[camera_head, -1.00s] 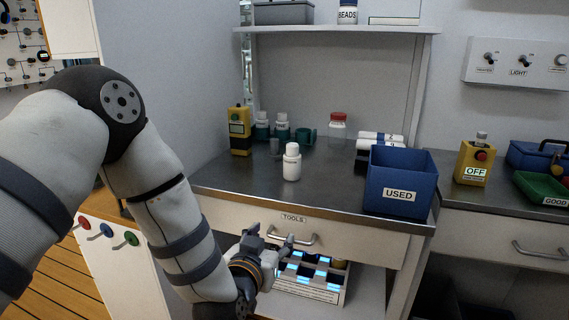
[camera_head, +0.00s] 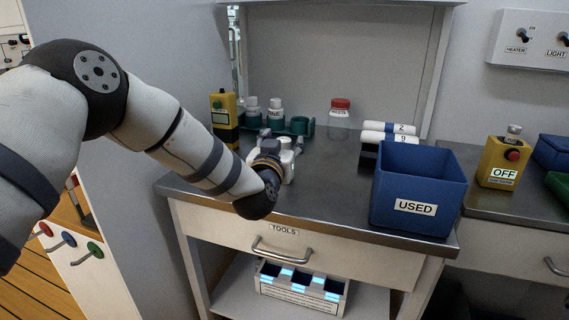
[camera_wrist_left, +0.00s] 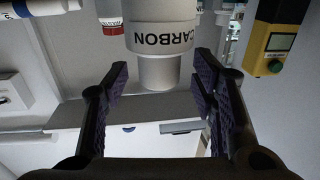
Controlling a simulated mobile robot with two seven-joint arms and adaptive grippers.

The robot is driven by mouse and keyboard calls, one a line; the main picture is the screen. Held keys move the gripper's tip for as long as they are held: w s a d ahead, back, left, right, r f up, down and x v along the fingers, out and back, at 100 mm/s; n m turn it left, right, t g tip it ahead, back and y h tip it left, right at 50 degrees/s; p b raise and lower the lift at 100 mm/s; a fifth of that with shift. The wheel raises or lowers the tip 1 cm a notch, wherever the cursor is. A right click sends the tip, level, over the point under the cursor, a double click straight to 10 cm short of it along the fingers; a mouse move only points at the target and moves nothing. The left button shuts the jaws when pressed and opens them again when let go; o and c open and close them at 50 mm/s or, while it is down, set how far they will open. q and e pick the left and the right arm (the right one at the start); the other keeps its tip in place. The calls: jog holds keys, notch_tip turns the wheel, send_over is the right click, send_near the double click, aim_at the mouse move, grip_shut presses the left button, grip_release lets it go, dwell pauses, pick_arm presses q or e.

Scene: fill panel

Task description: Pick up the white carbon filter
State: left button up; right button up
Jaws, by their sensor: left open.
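The white carbon filter (camera_head: 287,171) stands on the steel worktop, partly hidden behind my left gripper. In the left wrist view the carbon filter (camera_wrist_left: 160,38) shows its CARBON label, with its narrower end (camera_wrist_left: 158,73) toward the gripper. My left gripper (camera_head: 281,141) is at the filter's upper part. In the wrist view the left gripper (camera_wrist_left: 160,78) is open, with one finger on each side of the narrow end and visible gaps between. My right gripper is not in view.
A blue USED bin (camera_head: 414,207) stands to the right. White cylinders (camera_head: 388,133) lie behind it. A red-lidded jar (camera_head: 339,120), a green rack (camera_head: 301,126) and a yellow device (camera_head: 224,118) stand at the back. The worktop's front is clear.

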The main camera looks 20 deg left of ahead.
pick_arm(q)
jog(key=shift+w+f, duration=0.2)
jog(key=shift+w, duration=0.4)
jog(key=shift+r, duration=0.1)
grip_shut()
jog(key=shift+r, duration=0.1)
